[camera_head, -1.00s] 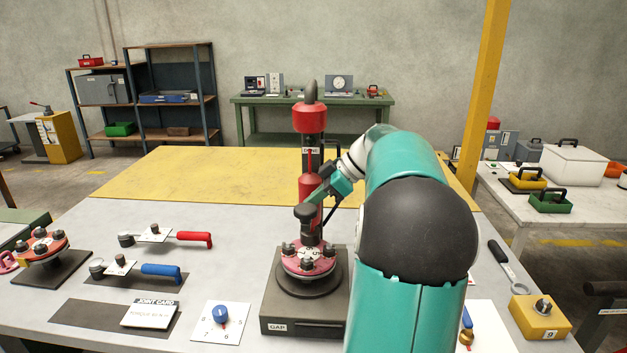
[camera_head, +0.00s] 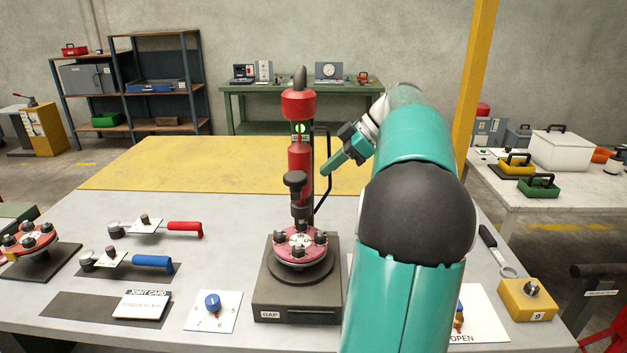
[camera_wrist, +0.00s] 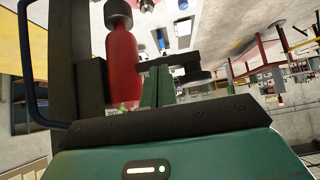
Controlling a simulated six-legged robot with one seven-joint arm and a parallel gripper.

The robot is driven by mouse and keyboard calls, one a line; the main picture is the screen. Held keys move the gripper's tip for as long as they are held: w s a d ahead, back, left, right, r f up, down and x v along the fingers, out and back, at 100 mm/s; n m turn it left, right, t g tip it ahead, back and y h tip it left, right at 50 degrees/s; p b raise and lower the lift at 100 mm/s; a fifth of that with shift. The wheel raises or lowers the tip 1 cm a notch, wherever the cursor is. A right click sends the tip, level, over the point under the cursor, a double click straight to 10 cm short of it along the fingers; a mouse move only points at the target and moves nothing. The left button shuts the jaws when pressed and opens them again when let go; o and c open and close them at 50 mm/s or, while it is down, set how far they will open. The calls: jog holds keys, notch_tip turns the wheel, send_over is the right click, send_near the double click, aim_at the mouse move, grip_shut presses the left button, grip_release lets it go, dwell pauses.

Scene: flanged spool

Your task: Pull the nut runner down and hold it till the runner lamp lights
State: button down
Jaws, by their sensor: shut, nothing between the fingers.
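The nut runner (camera_head: 300,160) is a red body on an upright stand, with a dark side handle (camera_head: 295,180) and a dark socket end below. It is above the pink-red flange (camera_head: 300,246) with its several dark nuts. The runner lamp (camera_head: 299,129) below the red top cap shows green and looks lit. My gripper (camera_head: 326,170) is shut and empty, to the right of the runner and apart from its handle. In the wrist view the red runner body (camera_wrist: 122,65) is close ahead, and part of the fingers (camera_wrist: 158,88) shows.
The flange sits on a dark block (camera_head: 297,306) marked GAP. A bent black bar (camera_head: 326,170) runs beside the stand. Red-handled (camera_head: 185,226) and blue-handled (camera_head: 152,261) tools lie left. A dial plate (camera_head: 212,310) is in front, a yellow box (camera_head: 527,300) right.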

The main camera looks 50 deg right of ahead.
jog(key=v, duration=0.5)
jog(key=shift+r, duration=0.25)
jog(key=shift+s, duration=0.15)
